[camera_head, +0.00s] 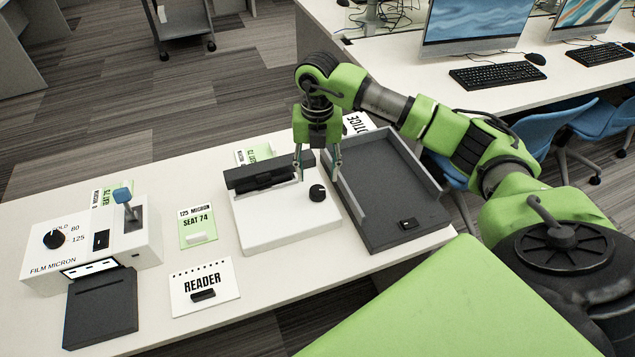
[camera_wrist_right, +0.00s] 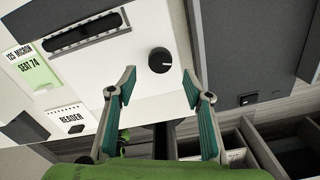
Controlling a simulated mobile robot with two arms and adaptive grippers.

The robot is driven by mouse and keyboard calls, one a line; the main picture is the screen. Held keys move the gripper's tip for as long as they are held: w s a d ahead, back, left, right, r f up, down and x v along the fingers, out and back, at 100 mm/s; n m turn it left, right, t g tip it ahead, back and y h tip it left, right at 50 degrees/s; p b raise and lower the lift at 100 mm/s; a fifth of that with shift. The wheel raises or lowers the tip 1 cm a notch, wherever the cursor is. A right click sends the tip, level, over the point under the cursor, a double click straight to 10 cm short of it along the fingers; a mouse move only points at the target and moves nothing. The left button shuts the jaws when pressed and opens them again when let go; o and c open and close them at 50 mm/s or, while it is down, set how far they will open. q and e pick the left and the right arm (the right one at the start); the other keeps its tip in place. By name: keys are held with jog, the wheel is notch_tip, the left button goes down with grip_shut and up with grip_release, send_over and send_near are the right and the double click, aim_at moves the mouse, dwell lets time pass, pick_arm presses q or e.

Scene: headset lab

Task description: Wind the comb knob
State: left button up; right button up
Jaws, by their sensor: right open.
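The comb knob is a round black knob (camera_head: 318,193) with a light mark, on top of the white comb machine (camera_head: 290,234) at its right side. In the right wrist view the knob (camera_wrist_right: 160,60) shows just beyond the fingertips, roughly centred between them. My right gripper (camera_head: 318,178) is open and points down over the machine near the knob. In its wrist view the two teal-padded fingers (camera_wrist_right: 158,80) are spread and empty, and I see no contact with the knob. My left gripper is not in view.
A dark comb bar (camera_head: 262,174) lies along the machine's back. A grey tray (camera_head: 385,195) stands close on the right. On the left are a seat card (camera_head: 197,225), a READER card (camera_head: 204,287) and a FILM MICRON box (camera_head: 100,245). Some white table between them is clear.

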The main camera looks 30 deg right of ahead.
aim_at(317, 189)
notch_tip(317, 189, up, 6)
jog(key=shift+f, duration=0.1)
dwell(0.5)
